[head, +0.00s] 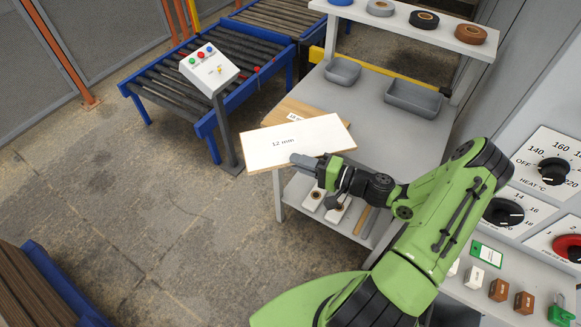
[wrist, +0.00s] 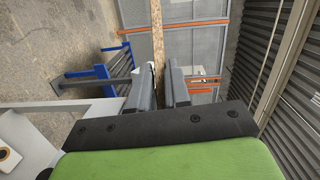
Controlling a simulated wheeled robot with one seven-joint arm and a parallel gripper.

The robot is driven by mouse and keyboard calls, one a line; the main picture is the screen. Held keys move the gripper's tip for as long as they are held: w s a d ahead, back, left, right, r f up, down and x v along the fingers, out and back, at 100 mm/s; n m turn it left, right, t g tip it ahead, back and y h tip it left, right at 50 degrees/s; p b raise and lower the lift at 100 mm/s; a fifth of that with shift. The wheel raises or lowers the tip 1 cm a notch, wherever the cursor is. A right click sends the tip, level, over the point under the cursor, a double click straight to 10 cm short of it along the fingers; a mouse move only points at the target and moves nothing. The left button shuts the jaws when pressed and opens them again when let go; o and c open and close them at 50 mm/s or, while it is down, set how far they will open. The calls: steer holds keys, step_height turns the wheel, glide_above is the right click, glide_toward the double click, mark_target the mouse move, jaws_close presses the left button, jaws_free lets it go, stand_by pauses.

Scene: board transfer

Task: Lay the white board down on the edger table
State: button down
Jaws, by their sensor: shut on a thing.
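The white board (head: 310,145), marked "12 mm", is held out over the left edge of the grey table (head: 345,110), its left end over the floor. My gripper (head: 302,161) is shut on the board's near long edge. In the wrist view the fingers (wrist: 158,92) close on the board, which shows edge-on as a speckled brown strip (wrist: 158,40). A light brown board (head: 288,107) lies on the table behind the white board and is partly hidden by it. I cannot tell how high the white board is above the table.
Two grey bins (head: 412,98) stand at the back of the table, under a shelf (head: 400,15) with several tape rolls. A roller conveyor (head: 180,85) and a button box (head: 208,68) on a post stand left. A dial panel (head: 545,185) is at the right.

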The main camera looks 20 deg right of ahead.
mark_target(340, 152)
steer(key=d+m+h, duration=0.1)
steer(key=d+h, duration=0.1)
steer(key=d, duration=0.1)
steer(key=d+m+t+h, duration=0.1)
steer(key=d+h, duration=0.1)
steer(key=d, duration=0.2)
steer(key=d+t+h+b, duration=0.1)
steer(key=d+h, duration=0.1)
steer(key=d, duration=0.1)
steer(key=shift+w+d+r+m, duration=0.1)
steer(key=shift+d+r+m, duration=0.2)
steer(key=shift+m, duration=0.1)
steer(key=s+d+r+m+h, duration=0.2)
steer(key=s+d+m+h, duration=0.15)
steer(key=d+h, duration=0.55)
step_height(340, 152, down, 7)
steer(key=d+y+b, duration=0.1)
steer(key=d+b, duration=0.1)
steer(key=b, duration=0.3)
steer(key=shift+d+f+y+b, duration=0.2)
steer(key=shift+y+b, duration=0.1)
steer(key=shift+b, duration=0.1)
steer(key=shift+s, duration=0.1)
steer(key=c, duration=1)
jaws_free()
steer(key=shift+c, duration=0.2)
steer(key=p, duration=0.2)
steer(key=shift+r+g+p, duration=0.25)
steer(key=shift+g+p, duration=0.05)
steer(key=shift+p, duration=0.05)
